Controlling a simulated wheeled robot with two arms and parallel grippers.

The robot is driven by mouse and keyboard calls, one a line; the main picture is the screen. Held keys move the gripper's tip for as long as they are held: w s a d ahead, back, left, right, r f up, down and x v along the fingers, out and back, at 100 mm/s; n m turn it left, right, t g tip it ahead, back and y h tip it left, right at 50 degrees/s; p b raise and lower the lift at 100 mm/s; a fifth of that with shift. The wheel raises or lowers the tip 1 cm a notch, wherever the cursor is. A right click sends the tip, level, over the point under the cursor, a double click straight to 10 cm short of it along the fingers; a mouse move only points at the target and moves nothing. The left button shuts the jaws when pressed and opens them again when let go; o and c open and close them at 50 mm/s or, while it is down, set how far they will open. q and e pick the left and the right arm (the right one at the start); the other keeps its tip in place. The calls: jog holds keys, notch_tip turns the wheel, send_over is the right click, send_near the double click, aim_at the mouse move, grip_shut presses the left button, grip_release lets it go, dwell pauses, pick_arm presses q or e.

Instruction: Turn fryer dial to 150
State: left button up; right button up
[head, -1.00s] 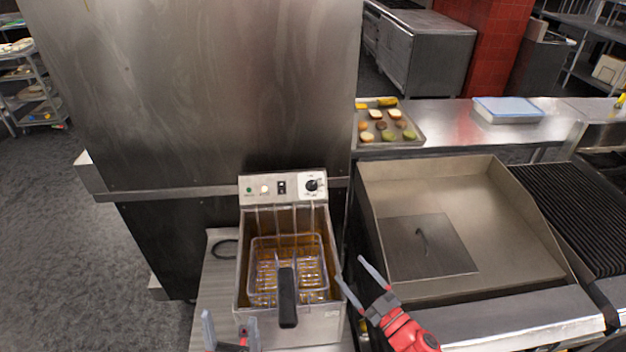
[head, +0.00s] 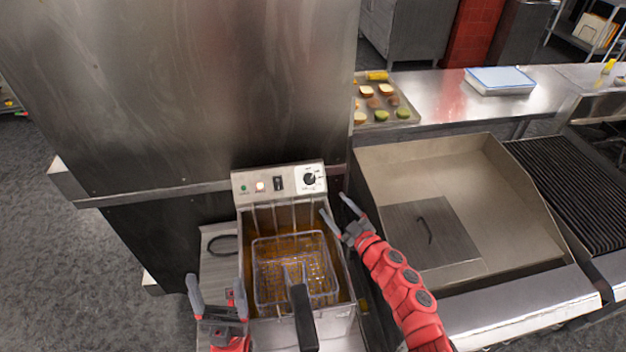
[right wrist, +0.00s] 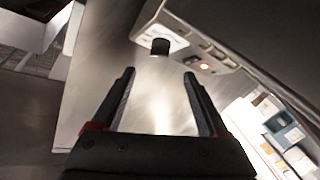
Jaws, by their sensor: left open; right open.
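The fryer (head: 352,292) stands on a counter with a wire basket (head: 290,262) over the oil and a black handle toward me. Its black dial (head: 310,179) sits at the right of the upright control panel (head: 294,176); the marks are too small to read. My right gripper (head: 334,205) is open and empty, below and to the right of the dial, apart from it. In the right wrist view the dial (right wrist: 160,46) shows ahead, beyond the two open fingers (right wrist: 160,85). My left gripper (head: 217,284) is open and empty at the fryer's left front side.
A steel wall (head: 200,90) rises behind the fryer. A griddle pan with a square lid (head: 432,236) and a black grill (head: 580,190) lie to the right. A food tray (head: 384,104) and a blue-lidded container (head: 500,80) stand on the back counter.

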aim_at(311, 181)
jog(key=x, duration=1)
jog(key=shift+w+a, duration=0.1)
jog(key=shift+w, duration=0.15)
jog(key=shift+w+a, duration=0.15)
jog(key=shift+w, duration=0.05)
jog(key=shift+w+a, duration=0.25)
